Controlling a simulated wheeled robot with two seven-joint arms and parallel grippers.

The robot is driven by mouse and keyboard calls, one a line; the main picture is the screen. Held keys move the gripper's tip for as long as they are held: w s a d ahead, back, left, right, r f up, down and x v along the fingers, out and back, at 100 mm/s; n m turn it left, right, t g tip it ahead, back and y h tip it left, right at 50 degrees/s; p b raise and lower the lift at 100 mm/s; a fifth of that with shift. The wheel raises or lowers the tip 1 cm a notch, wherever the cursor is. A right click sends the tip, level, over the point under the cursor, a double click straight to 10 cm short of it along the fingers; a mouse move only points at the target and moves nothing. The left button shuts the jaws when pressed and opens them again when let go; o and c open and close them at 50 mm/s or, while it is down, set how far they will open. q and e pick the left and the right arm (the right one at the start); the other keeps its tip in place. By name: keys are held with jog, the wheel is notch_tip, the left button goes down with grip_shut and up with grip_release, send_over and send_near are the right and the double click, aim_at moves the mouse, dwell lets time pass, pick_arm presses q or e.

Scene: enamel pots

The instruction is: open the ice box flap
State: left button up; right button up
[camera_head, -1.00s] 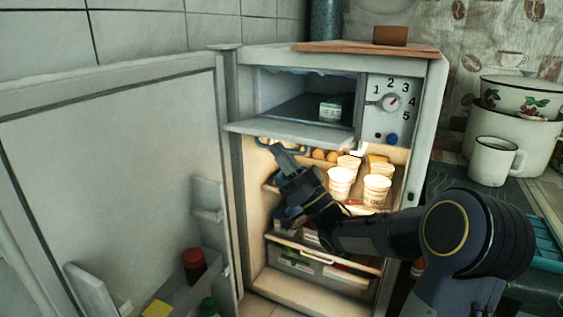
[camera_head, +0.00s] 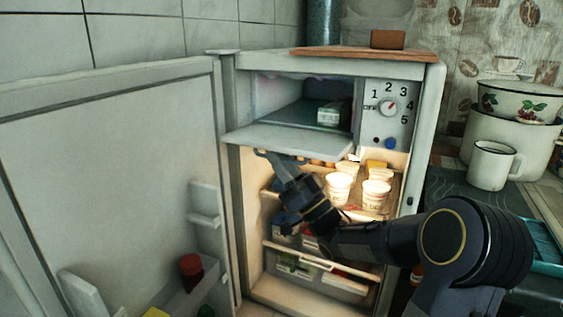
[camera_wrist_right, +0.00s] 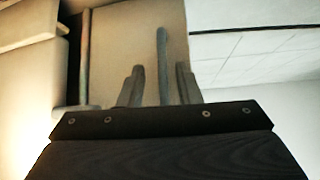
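The ice box flap (camera_head: 290,141) is a pale panel at the bottom of the ice box opening in the upper fridge. It is folded down and stands out nearly level toward me, leaving the compartment (camera_head: 303,112) open. A small pale box (camera_head: 328,113) sits inside. My right gripper (camera_head: 278,156) is just below the flap's front left part, its tips partly hidden by the flap. In the right wrist view, the fingers (camera_wrist_right: 159,70) stand apart, with a thin grey bar (camera_wrist_right: 163,60) showing between them. I cannot tell whether they touch it. My left gripper is not in view.
The fridge door (camera_head: 110,170) stands wide open at the left. White cups (camera_head: 376,194) stand on the lit shelf close to my right wrist. A dial panel (camera_head: 390,112) is right of the ice box. A white mug (camera_head: 492,165) and enamel pot (camera_head: 520,102) stand at the right.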

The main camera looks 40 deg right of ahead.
jog(key=v, duration=0.7)
jog(key=shift+s+f+p, duration=0.25)
jog(key=shift+f+p, duration=0.05)
jog(key=shift+f, duration=0.05)
